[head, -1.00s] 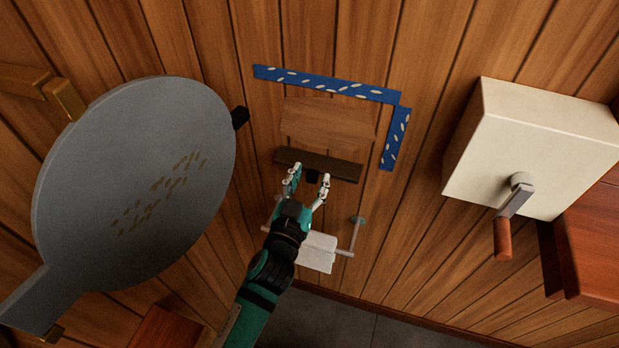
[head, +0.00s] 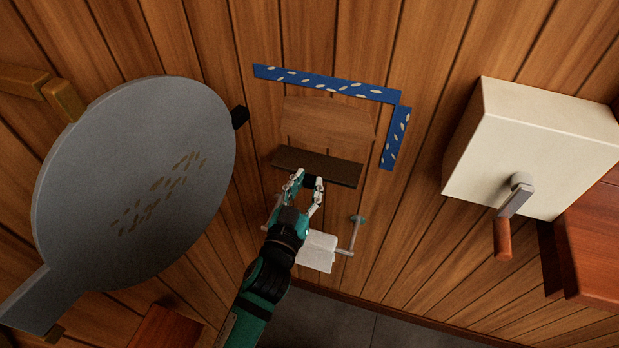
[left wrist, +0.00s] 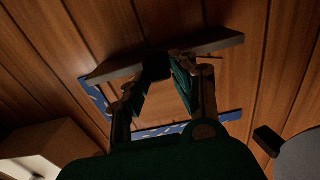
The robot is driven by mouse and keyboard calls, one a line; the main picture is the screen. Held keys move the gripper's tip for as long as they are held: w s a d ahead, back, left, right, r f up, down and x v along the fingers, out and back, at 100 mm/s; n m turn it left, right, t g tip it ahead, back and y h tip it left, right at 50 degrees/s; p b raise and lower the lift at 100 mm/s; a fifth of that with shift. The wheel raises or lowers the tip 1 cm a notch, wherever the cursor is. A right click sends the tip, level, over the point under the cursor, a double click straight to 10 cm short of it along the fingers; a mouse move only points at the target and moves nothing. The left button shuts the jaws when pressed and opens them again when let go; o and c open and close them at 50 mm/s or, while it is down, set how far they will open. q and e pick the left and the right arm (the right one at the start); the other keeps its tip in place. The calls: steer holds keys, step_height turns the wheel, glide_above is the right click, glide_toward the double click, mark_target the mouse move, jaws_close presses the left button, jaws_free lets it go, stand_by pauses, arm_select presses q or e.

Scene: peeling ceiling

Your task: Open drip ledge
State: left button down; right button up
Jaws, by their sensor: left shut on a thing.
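The drip ledge (head: 335,170) is a dark brown board on the plank wall, just below a lighter wooden panel (head: 325,122). It also shows in the left wrist view (left wrist: 216,45), slanting across behind the fingers. A small black tab (head: 309,181) sits at its lower middle. My left gripper (head: 308,184) reaches up from below and is shut on this tab, with one finger on each side. The tab also shows between the fingers in the left wrist view (left wrist: 157,65). My right gripper is not in view.
Blue speckled strips (head: 325,84) edge the panel above and at right. A white paper holder (head: 318,250) hangs just below my gripper. A large grey round paddle (head: 135,190) stands at left. A cream box (head: 530,140) with a crank juts out at right.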

arm_select(q)
steer(key=v, duration=0.4)
steer(key=c, duration=1.1)
jaws_free()
steer(key=shift+w, duration=0.2)
steer(key=shift+s, duration=0.1)
steer(key=v, duration=1.2)
